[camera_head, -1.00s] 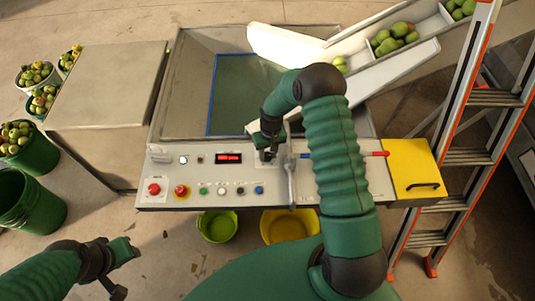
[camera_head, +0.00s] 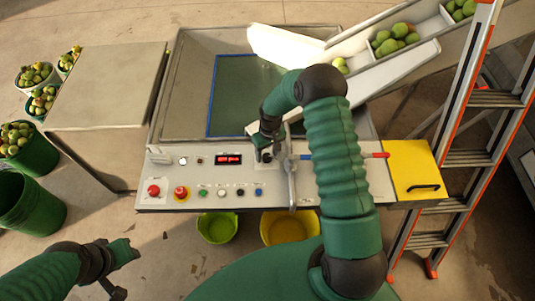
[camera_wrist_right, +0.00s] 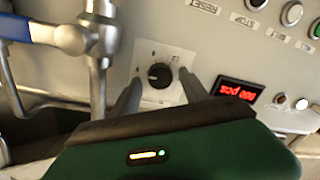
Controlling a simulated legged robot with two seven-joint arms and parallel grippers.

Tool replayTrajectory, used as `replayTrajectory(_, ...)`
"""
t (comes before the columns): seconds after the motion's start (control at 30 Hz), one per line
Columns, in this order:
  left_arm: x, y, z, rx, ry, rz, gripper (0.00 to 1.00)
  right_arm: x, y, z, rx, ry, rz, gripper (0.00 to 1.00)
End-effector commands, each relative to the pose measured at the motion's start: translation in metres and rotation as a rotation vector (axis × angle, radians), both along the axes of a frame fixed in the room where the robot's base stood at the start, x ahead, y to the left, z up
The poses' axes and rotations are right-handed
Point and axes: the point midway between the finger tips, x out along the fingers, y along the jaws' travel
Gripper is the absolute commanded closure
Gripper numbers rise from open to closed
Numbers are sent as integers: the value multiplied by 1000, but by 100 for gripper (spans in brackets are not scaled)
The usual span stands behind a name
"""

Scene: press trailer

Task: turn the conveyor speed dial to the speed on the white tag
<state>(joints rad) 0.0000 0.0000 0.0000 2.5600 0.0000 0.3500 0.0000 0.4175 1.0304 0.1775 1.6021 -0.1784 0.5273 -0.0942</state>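The conveyor speed dial (camera_wrist_right: 159,75) is a round black knob on a white square plate with small marks, seen in the right wrist view. My right gripper (camera_wrist_right: 163,80) is open, with one grey finger on each side of the dial. I see a gap between the fingers and the knob. In the head view my right gripper (camera_head: 264,150) is over the panel, beside the red display, and mostly hides the dial. A small white piece (camera_head: 158,156) stands at the panel's left; I cannot tell if it is the tag. My left gripper (camera_head: 122,256) is at lower left, away from the panel.
The control panel (camera_head: 300,188) carries a red emergency button (camera_head: 153,189), several small buttons and a red display (camera_head: 229,159). A metal pipe with a blue-handled valve (camera_wrist_right: 72,38) stands close to the gripper. A ladder (camera_head: 455,160) is at the right.

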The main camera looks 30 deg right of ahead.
Motion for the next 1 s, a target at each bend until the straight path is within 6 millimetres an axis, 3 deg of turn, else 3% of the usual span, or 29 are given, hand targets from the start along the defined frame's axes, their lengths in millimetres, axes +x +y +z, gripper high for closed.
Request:
replayTrajectory(0.3,0,0,0,0,0,0,64,-3,0,0,1,6,-1,45)
replayTrajectory(0.43,0,0,-2,0,0,0,64,-3,-1,15,1,5,-1,45)
replayTrajectory(0.8,0,0,-9,0,0,0,64,-1,-8,118,0,1,-2,45)
replayTrajectory(1.0,0,0,-10,0,0,0,64,-1,-11,156,1,6,0,45)
